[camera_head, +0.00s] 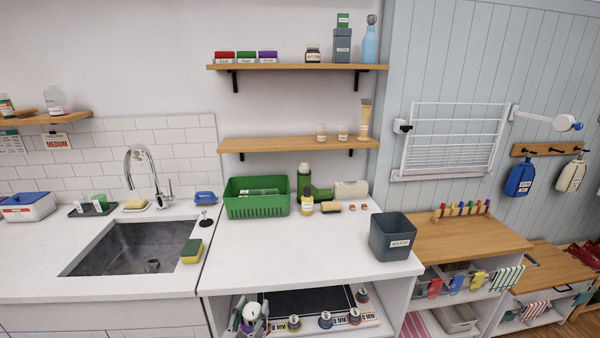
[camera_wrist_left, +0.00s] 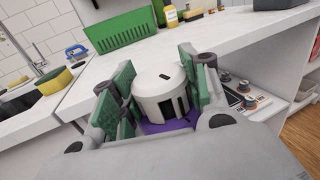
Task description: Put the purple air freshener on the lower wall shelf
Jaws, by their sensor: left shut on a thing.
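The air freshener (camera_wrist_left: 160,95) is a white rounded body with a purple base in the left wrist view. My left gripper (camera_wrist_left: 150,93) is shut on it, with green pads on both sides. In the head view my left gripper (camera_head: 250,314) is low at the bottom, in front of the counter's open lower shelf, and hides much of the air freshener. The lower wall shelf (camera_head: 270,145) is a wooden board above the counter, well above the gripper. Two small labelled jars and a tan tube stand on its right part; its left part is bare. My right gripper is not in view.
The counter (camera_head: 290,254) overhangs the shelf compartment behind my left gripper. A green basket (camera_head: 257,206), bottles and a dark grey bin (camera_head: 392,237) stand on it. The upper wall shelf (camera_head: 295,67) hangs above the lower one. The counter's front middle is clear.

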